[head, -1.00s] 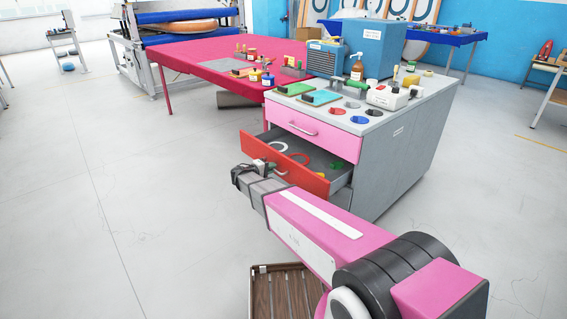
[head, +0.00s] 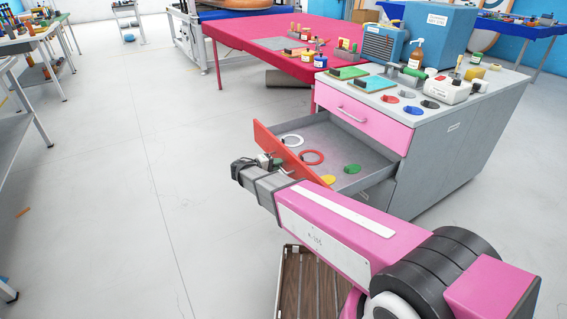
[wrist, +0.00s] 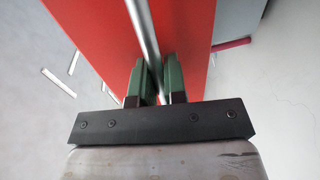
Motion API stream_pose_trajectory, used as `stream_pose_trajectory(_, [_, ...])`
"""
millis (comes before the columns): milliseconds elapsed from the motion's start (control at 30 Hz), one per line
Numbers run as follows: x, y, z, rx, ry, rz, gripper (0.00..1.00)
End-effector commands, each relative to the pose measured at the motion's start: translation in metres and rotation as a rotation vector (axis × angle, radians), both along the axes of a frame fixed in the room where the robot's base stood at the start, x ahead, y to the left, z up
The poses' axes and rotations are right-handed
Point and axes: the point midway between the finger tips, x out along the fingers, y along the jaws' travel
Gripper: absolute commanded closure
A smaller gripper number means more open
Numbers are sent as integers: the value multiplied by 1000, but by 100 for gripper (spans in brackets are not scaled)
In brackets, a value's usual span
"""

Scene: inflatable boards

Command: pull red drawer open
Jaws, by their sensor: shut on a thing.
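The red drawer front (head: 287,153) stands well out from the grey cabinet (head: 440,165), and the drawer is open. Inside it lie a white ring (head: 291,140), a red ring (head: 312,157), a yellow disc (head: 328,180) and a green disc (head: 353,169). In the wrist view the red front (wrist: 185,30) fills the middle, with a metal bar handle (wrist: 146,40) across it. My gripper (wrist: 154,82) is shut on this handle, its green fingers on either side of the bar. In the head view my gripper (head: 268,162) is at the drawer front, partly hidden by my wrist.
A pink drawer (head: 362,122) above is shut. The cabinet top holds a pump bottle (head: 416,54), a white container (head: 447,90) and several coloured pieces. A slatted wooden thing (head: 308,285) is below my arm. The floor left of the drawer is clear.

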Motion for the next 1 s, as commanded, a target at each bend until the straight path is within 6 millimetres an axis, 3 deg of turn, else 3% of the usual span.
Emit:
stream_pose_trajectory(400, [-2, 2, -1, 2, 1, -1, 100])
stream_pose_trajectory(433, [-2, 2, -1, 2, 1, -1, 84])
stream_pose_trajectory(500, [-2, 2, -1, 2, 1, -1, 63])
stream_pose_trajectory(833, [-3, 4, 0, 1, 1, 0, 63])
stream_pose_trajectory(1000, [-13, 19, 4, 2, 1, 2, 63])
